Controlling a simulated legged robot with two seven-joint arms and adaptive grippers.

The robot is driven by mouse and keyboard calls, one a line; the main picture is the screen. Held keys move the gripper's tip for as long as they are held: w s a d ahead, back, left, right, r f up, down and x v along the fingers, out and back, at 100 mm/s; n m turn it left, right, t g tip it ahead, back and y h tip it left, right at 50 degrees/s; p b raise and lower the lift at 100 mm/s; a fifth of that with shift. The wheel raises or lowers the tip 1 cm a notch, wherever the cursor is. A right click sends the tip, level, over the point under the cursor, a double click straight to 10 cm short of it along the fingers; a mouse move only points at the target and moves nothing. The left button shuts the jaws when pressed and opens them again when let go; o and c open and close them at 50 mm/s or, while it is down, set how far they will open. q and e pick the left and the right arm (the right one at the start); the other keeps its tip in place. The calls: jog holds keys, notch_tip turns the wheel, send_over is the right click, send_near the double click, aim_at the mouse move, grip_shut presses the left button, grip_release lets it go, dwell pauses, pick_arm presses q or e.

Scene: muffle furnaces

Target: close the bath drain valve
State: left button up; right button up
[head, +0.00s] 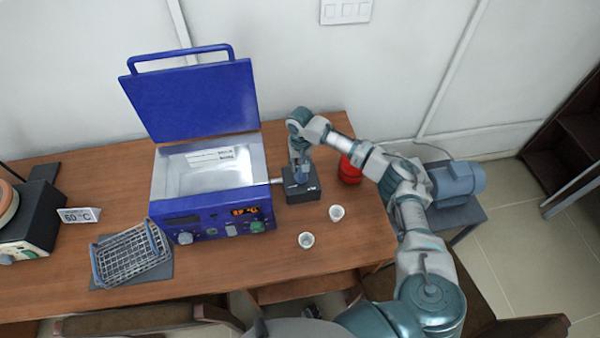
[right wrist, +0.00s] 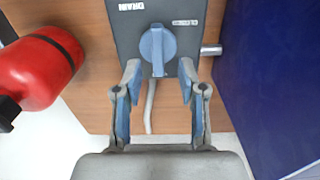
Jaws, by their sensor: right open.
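The blue water bath (head: 213,218) stands on the wooden table with its lid (head: 195,98) raised and its steel basin open. At its right side sits a dark drain valve box (head: 302,195), joined to the bath by a short metal pipe. In the right wrist view the box carries a blue knob (right wrist: 157,45) with an upright grip bar, a "DRAIN" label and a smaller label too blurred to read surely. My right gripper (right wrist: 159,78) is open and empty, its fingertips just short of the knob, one toward each side. In the head view it (head: 299,176) is over the box and partly hides it. My left gripper is not in view.
A red container (head: 349,171) stands right of the box, close to my right arm. Two small white cups (head: 336,213) (head: 306,240) stand in front. A wire rack (head: 131,254) and a 60 °C sign (head: 79,214) are at left. A blue motor-like machine (head: 457,183) is beyond the table's right edge.

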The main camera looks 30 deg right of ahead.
aim_at(301, 174)
notch_tip(301, 174, down, 4)
jog(key=shift+s+d, duration=0.1)
jog(key=shift+d+f, duration=0.1)
jog(key=shift+f, duration=0.4)
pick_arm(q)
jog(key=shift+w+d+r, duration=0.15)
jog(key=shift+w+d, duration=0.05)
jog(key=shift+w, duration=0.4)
pick_arm(e)
jog(key=shift+c, duration=0.3)
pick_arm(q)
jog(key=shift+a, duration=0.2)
pick_arm(e)
jog(key=shift+r, duration=0.1)
grip_shut()
